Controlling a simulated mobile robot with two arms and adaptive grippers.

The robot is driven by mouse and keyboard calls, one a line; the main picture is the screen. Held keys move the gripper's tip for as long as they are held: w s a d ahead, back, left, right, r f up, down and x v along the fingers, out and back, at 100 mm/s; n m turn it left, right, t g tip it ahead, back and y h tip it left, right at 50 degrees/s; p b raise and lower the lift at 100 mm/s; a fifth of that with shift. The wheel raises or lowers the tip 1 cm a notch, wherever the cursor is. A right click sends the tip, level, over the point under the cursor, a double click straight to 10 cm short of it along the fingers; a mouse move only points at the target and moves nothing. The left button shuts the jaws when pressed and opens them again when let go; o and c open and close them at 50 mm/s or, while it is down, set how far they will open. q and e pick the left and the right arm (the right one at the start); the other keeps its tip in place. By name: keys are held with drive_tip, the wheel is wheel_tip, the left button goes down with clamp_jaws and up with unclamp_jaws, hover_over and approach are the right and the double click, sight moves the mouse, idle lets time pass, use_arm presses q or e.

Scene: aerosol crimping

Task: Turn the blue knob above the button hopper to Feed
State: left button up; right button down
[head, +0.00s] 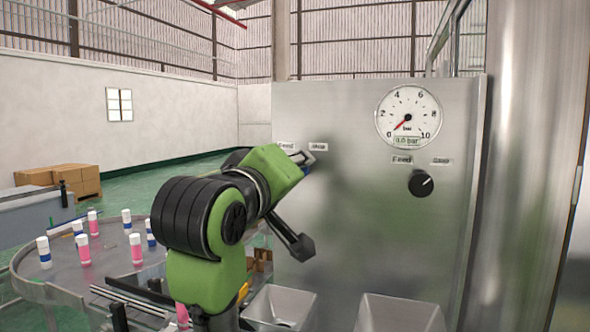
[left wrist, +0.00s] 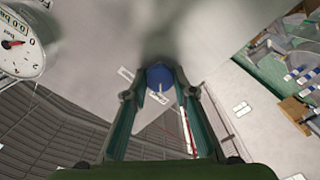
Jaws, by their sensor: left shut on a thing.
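The blue knob (left wrist: 159,75) shows in the left wrist view between the two fingertips of my left gripper (left wrist: 158,95), which is shut on it. A small pale mark on the knob's lower edge seems to point at the lower label (left wrist: 158,97); that label's text is too small to read there. In the head view the Feed label (head: 286,146) and the Stop label (head: 318,147) sit on the steel panel. My right gripper is not in view.
A pressure gauge (head: 407,117) and a black knob (head: 421,183) with its own labels are on the panel's right. Metal hoppers (head: 283,308) (head: 400,315) stand below. A round table (head: 110,262) with several white-capped cans is at left.

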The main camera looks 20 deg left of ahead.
use_arm(q)
drive_tip(key=o, duration=1.1)
drive_tip(key=s, duration=0.7)
drive_tip(key=shift+s+a, duration=0.15)
drive_tip(key=shift+s, duration=0.1)
